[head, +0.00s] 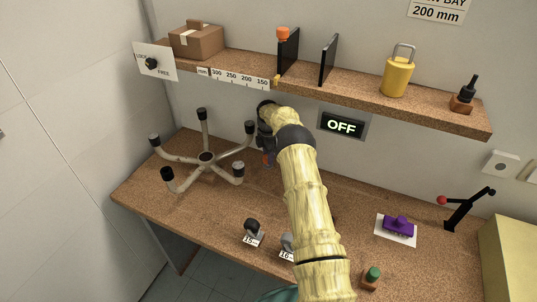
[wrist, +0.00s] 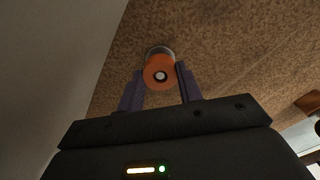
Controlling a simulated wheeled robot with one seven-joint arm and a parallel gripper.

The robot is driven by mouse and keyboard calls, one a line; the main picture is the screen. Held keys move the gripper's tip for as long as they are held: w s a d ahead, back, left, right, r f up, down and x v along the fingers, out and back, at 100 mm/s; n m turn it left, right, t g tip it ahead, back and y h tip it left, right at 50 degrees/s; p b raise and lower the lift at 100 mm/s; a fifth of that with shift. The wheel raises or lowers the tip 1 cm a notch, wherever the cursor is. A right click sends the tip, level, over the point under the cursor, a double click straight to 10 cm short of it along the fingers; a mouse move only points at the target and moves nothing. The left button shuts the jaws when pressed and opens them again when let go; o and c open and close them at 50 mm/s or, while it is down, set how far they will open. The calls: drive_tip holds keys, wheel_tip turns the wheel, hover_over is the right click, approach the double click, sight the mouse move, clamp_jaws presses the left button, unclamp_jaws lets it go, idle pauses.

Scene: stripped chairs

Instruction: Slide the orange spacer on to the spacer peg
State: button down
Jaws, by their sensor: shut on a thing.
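My gripper (wrist: 160,82) has its two dark purple fingers on either side of an orange spacer (wrist: 161,71), shut on it. The spacer is round, with a dark ring and a pale centre at its near end. A grey rounded part shows just behind it; I cannot tell whether that is the spacer peg or whether they touch. In the head view my gripper (head: 267,150) is at the far end of my arm, over the back of the bench and right of the chair base. The held spacer is mostly hidden there. I cannot identify the spacer peg for sure.
An upturned five-legged chair base (head: 206,158) stands close left of my gripper. The shelf (head: 350,88) overhangs the back, with an orange-topped item (head: 283,34) by black plates. Labelled small parts (head: 253,231) and a purple block (head: 398,226) stand on the bench (head: 345,195).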

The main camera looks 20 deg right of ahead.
drive_tip(key=shift+f+b, duration=0.6)
drive_tip(key=shift+f, duration=0.4)
drive_tip(key=c, duration=0.9)
unclamp_jaws()
drive_tip(key=shift+o, duration=0.2)
drive_tip(key=shift+r, duration=0.2)
wheel_tip(320, 180, up, 7)
drive_tip(key=shift+r+b, duration=0.1)
drive_tip(key=shift+b, duration=0.6)
drive_tip(key=shift+d, duration=0.1)
